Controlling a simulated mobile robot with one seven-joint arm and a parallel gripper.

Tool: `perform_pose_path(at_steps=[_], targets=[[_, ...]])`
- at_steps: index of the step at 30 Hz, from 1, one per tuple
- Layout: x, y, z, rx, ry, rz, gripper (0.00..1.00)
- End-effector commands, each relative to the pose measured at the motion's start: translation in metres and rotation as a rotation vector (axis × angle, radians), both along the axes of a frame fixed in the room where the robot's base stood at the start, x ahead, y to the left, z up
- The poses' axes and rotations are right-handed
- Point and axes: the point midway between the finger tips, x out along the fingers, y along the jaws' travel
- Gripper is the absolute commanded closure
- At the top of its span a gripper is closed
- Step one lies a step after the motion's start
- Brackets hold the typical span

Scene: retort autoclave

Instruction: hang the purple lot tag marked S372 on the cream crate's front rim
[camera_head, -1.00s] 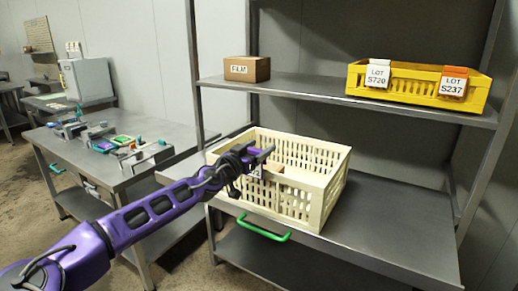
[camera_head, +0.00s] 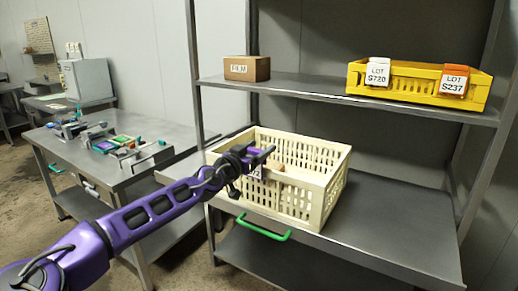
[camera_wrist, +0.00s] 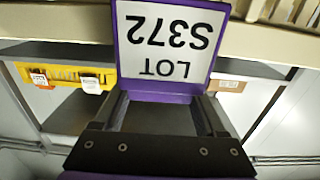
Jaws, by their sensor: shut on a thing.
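The purple lot tag, with a white face reading LOT S372, is held in my gripper (camera_wrist: 160,115). In the wrist view the tag (camera_wrist: 166,45) appears upside down between the fingers. In the head view my gripper (camera_head: 262,157) is at the front rim of the cream crate (camera_head: 318,192), with a small part of the tag (camera_head: 256,171) showing below the fingers. The crate's pale rim (camera_wrist: 50,22) crosses the top of the wrist view behind the tag. I cannot tell whether the tag touches the rim.
The cream crate stands on the lower shelf (camera_head: 385,220), with a tan item (camera_head: 280,167) inside. Above are a FILM box (camera_head: 247,69) and a yellow crate (camera_head: 415,83) bearing white S720 and orange S237 tags. A bench (camera_head: 110,150) with fixtures stands left.

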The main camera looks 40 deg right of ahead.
Motion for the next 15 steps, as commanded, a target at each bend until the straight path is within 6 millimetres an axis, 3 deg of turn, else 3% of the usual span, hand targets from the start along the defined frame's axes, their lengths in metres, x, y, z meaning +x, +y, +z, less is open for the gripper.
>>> perform_pose_path(at_steps=[15], targets=[[0.0,0.0,-0.0116,0.0,0.0,0.0,1.0]])
